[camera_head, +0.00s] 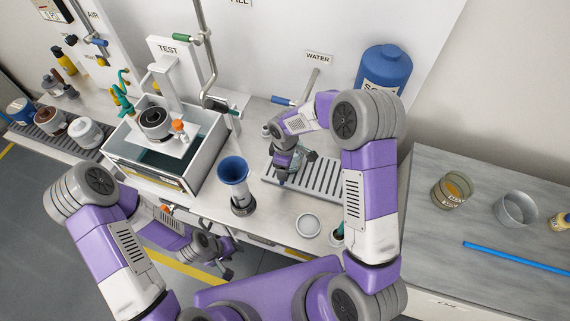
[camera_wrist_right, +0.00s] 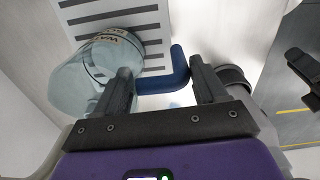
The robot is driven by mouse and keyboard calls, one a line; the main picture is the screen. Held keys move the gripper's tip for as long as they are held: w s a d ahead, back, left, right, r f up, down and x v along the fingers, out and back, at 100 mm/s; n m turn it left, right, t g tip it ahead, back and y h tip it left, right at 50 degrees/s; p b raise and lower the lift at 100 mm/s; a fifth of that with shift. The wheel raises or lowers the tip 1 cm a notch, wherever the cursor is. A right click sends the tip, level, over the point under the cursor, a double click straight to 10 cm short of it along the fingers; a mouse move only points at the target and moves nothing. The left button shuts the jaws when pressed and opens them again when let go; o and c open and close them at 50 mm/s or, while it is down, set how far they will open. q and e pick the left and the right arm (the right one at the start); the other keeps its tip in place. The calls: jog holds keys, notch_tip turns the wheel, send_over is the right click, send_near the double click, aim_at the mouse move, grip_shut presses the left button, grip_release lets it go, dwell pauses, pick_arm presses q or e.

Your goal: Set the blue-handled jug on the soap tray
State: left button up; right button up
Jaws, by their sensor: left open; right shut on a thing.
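My right gripper (camera_wrist_right: 162,92) is shut on the blue handle of the clear jug (camera_wrist_right: 80,78), which carries a label with partly readable letters. In the right wrist view the slotted tray (camera_wrist_right: 152,35) shows behind the jug; whether they touch, I cannot tell. In the head view my right gripper (camera_head: 286,172) is over the left part of the grey slotted tray (camera_head: 330,192), and it and the arm mostly hide the jug. A blue container (camera_head: 384,68) with a partly hidden label stands behind this tray. My left gripper (camera_head: 230,260) is open and empty, low before the bench's front edge.
A blue funnel-topped cylinder (camera_head: 234,172) stands left of the slotted tray. A white dish (camera_head: 308,225) sits near the front edge. A water tap (camera_head: 312,82) is behind. An open tank (camera_head: 190,170) stands left. My right arm covers the tray's right side.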

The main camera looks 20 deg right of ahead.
jog(key=shift+f, duration=0.25)
jog(key=o, duration=1.5)
jog(key=shift+r, duration=0.1)
jog(key=shift+r, duration=0.15)
jog(key=shift+w+r, duration=0.15)
jog(key=shift+r, duration=0.2)
notch_tip(320, 180, up, 7)
jog(key=shift+f+p, duration=0.1)
jog(key=shift+p, duration=0.2)
